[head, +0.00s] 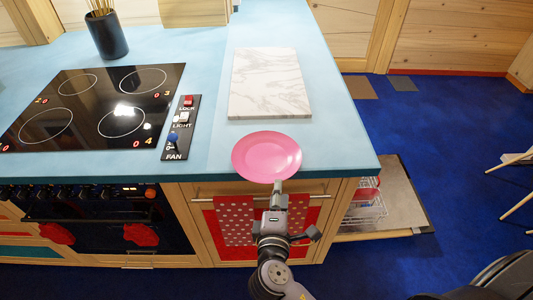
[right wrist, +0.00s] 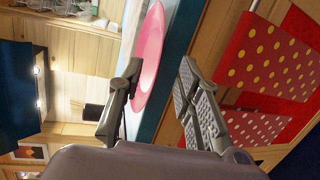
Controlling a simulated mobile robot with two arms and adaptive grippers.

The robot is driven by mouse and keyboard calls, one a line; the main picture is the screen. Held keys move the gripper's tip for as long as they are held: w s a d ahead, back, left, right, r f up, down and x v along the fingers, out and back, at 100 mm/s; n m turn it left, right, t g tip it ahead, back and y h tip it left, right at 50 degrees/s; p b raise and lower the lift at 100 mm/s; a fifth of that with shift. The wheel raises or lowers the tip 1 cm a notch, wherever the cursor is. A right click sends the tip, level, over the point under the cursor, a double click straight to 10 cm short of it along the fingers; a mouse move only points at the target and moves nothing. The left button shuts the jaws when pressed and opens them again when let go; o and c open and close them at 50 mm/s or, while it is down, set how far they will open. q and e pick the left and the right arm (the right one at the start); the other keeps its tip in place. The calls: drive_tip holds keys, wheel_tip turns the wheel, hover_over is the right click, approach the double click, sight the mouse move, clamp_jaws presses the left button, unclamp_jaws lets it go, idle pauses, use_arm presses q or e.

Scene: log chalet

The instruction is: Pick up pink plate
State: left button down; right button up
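The pink plate (head: 267,155) lies on the blue counter (head: 205,160), close to its front edge. It also shows in the right wrist view (right wrist: 149,55), edge-on, with its near rim reaching between the fingers. My right gripper (head: 279,186) is at the plate's near rim, just in front of the counter edge. In the right wrist view its fingers (right wrist: 158,78) are spread apart, one on each side of the counter edge and plate rim. I cannot tell whether either finger touches the plate. My left gripper is not in view.
A marble board (head: 269,84) lies just behind the plate. A black cooktop (head: 85,105) and a control panel (head: 181,128) are to the left. Red dotted towels (head: 235,222) hang below the counter. An open dishwasher door (head: 390,200) juts out at right.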

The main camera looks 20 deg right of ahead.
sight(281, 178)
drive_tip(key=p+x, duration=0.1)
drive_tip(key=x, duration=0.1)
drive_tip(key=p+x, duration=0.1)
drive_tip(key=x, duration=0.2)
drive_tip(key=shift+w+d+r, duration=0.1)
drive_tip(key=shift+w+d, duration=0.05)
drive_tip(key=shift+d, duration=0.2)
drive_tip(key=shift+w, duration=0.2)
drive_tip(key=shift+s, duration=0.1)
drive_tip(key=shift+c, duration=0.3)
clamp_jaws()
